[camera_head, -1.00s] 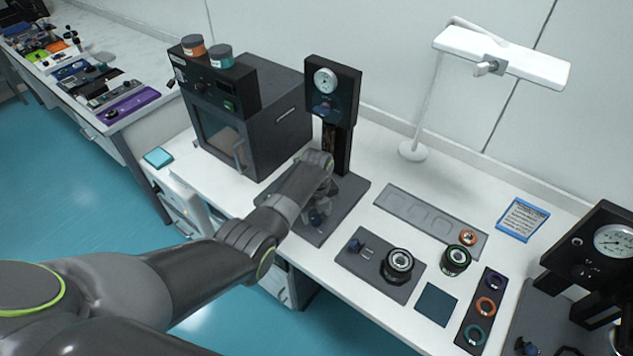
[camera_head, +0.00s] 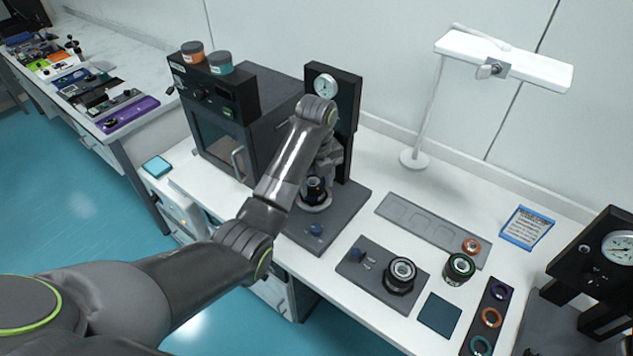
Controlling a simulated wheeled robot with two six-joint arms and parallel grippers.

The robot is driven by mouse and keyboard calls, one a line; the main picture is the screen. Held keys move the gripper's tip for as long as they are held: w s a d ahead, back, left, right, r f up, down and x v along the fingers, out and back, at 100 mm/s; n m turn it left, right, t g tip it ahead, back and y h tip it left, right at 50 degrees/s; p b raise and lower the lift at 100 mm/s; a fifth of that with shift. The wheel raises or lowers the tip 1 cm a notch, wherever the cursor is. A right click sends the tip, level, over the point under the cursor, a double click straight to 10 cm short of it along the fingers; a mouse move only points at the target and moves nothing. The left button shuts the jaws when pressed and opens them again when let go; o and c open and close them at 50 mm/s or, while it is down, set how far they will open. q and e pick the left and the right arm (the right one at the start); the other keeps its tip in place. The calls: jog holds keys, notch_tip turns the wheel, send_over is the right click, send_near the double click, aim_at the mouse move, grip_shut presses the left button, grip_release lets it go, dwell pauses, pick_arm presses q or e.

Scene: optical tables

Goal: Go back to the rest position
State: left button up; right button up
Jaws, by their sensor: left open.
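My left arm comes in from the lower left and reaches over the black gauge press (camera_head: 346,122). My left gripper (camera_head: 322,170) points down in front of the press column and is open. A small black cylindrical part (camera_head: 315,190) stands on a light round seat on the press base (camera_head: 345,203), directly below the gripper. The fingertips are close above or around the top of this part; I cannot tell whether they touch it. My right gripper is out of view.
A dark oven (camera_head: 265,110) with two jars on top stands left of the press. A white lamp (camera_head: 505,62) stands behind. To the right are a grey tray (camera_head: 425,222), a fixture plate (camera_head: 360,272), lens-like parts, a ring strip (camera_head: 490,318) and a second gauge press (camera_head: 600,255).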

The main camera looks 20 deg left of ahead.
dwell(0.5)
pick_arm(q)
jog(key=s+a+f+n+t, duration=0.1)
jog(key=s+a+f+n, duration=0.3)
jog(key=s+f+n, duration=0.4)
jog(key=s+a+f+n+t, duration=0.1)
jog(key=s+a+f+n, duration=0.4)
jog(key=s, duration=0.4)
jog(key=s+a+r+n+t+y, duration=0.1)
jog(key=s+a+r+n, duration=0.1)
jog(key=s+n, duration=0.65)
jog(key=s+a+r+n+t+y, duration=0.1)
jog(key=s+a+r+n, duration=0.15)
jog(key=s+n, duration=0.65)
jog(key=s+a+f+m+g+b, duration=0.1)
jog(key=s+f+b, duration=0.15)
jog(key=f, duration=1.25)
jog(key=s+f+m+g+b, duration=0.15)
jog(key=f+b, duration=0.25)
jog(key=f, duration=1.1)
jog(key=s+f+b, duration=0.2)
jog(key=s+f, duration=0.5)
jog(key=f, duration=0.3)
jog(key=s+d+f+h+b, duration=0.1)
jog(key=s+f+b, duration=0.2)
jog(key=s+f, duration=0.4)
notch_tip(320, 180, down, 5)
jog(key=shift+r, duration=0.2)
